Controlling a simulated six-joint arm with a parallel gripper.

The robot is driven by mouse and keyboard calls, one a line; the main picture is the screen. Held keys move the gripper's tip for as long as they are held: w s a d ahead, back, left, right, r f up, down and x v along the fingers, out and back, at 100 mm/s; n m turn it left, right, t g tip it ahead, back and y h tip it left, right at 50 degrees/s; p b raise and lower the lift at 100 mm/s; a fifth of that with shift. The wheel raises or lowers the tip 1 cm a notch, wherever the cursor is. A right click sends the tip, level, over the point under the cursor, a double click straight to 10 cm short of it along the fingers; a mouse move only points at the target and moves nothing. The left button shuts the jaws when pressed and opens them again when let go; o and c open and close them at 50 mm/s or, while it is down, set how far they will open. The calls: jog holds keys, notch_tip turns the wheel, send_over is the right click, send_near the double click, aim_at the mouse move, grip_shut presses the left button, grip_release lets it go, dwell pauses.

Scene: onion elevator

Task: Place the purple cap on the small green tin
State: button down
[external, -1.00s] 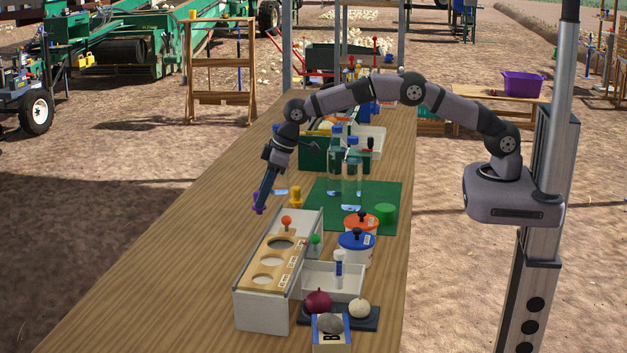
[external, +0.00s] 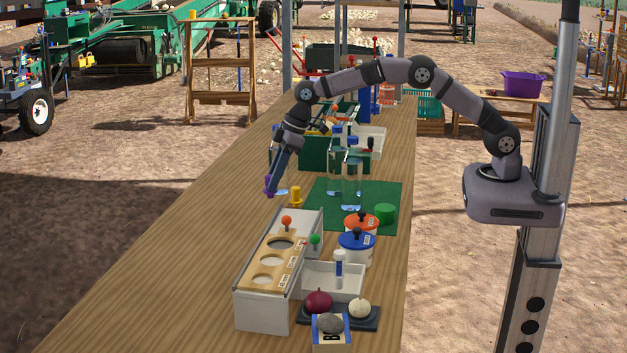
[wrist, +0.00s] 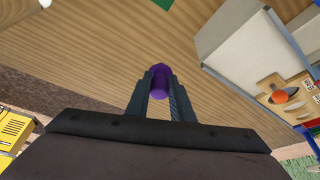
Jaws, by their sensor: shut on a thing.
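My gripper (external: 271,184) is shut on the purple cap (external: 269,188) and holds it above the wooden table, left of the green mat. In the wrist view the purple cap (wrist: 160,80) sits between the two fingers. The small green tin (external: 385,213) stands at the right edge of the green mat, to the right of my gripper and well apart from it. The tin is not clearly seen in the wrist view.
Clear bottles (external: 351,185) stand on the green mat (external: 319,207) between my gripper and the tin. A yellow peg (external: 295,197) is close to the cap. A grey box with a holed wooden top (external: 267,267) and lidded pots (external: 355,249) stand nearer. The table's left side is clear.

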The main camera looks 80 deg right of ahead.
jog(key=s+d+r+n+g+y+p, duration=0.1)
jog(key=s+d+n, duration=0.2)
jog(key=s, duration=0.3)
jog(key=s+d+r+n+g+y+p, duration=0.1)
jog(key=s+d+n, duration=0.3)
jog(key=s, duration=0.3)
jog(key=s+d+r+n+g+p, duration=0.1)
jog(key=s+d+n+g, duration=0.1)
jog(key=s+d+n, duration=0.2)
jog(key=shift+s+d+r+n+y+p, duration=0.1)
jog(key=shift+s+n+y+p, duration=0.2)
jog(key=shift+s, duration=0.45)
jog(key=shift+s+r+n+y, duration=0.1)
jog(key=shift+s+n, duration=0.3)
jog(key=shift+s, duration=0.35)
jog(key=r+n+g+p, duration=0.1)
jog(key=r+n+g, duration=0.1)
jog(key=n, duration=0.3)
send_over(384, 205)
jog(key=shift+f+p, duration=1.4)
jog(key=shift+f, duration=3.9)
jog(key=shift+f, duration=0.15)
jog(key=c, duration=1.6)
grip_release()
jog(key=shift+o, duration=0.2)
